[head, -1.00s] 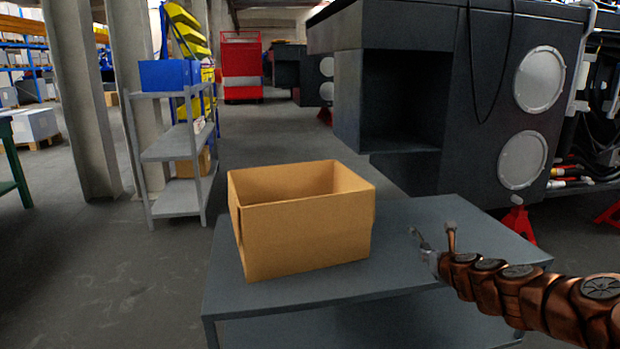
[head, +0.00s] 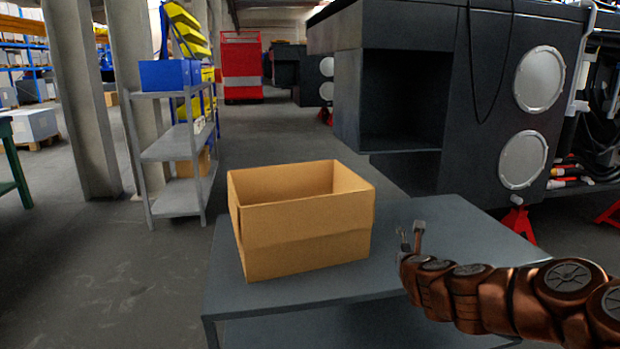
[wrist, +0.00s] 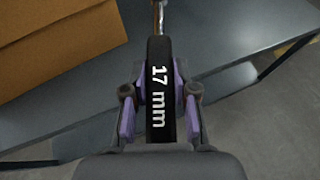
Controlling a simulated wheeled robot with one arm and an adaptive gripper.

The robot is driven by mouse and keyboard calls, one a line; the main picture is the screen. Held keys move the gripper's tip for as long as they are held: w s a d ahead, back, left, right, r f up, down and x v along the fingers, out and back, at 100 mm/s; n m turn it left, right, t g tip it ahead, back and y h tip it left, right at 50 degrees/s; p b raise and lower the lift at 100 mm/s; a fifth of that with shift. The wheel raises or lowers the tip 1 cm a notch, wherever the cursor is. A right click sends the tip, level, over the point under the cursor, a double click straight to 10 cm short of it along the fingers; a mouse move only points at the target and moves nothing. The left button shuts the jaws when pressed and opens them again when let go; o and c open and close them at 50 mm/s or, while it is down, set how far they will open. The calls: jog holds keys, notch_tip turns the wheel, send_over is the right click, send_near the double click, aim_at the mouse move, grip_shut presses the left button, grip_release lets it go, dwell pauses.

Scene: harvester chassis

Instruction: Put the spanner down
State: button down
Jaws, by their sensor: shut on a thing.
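The spanner (wrist: 159,55) has a black handle marked "17 mm" and a metal shaft running out of the top of the wrist view. My gripper (wrist: 160,103) is shut on the handle, with a purple-padded finger on each side. In the head view my gripper (head: 411,240) is above the right part of the grey table, to the right of the cardboard box. The spanner is hard to make out there. Its far end is out of sight in the wrist view.
The open cardboard box (head: 305,238) stands on the left of the grey table (head: 300,293). The tabletop right of the box is bare. A dark chassis (head: 470,110) stands behind the table. A grey shelf (head: 178,147) with a blue bin stands at the back left.

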jog(key=s+a+r+m+h, duration=0.1)
jog(key=s+a+r+h, duration=0.1)
jog(key=s+a+r, duration=0.4)
notch_tip(320, 180, up, 24)
jog(key=a+p, duration=0.1)
jog(key=p, duration=2.5)
jog(key=shift+w+g+p, duration=0.3)
jog(key=shift+w, duration=0.1)
jog(key=shift+f, duration=0.1)
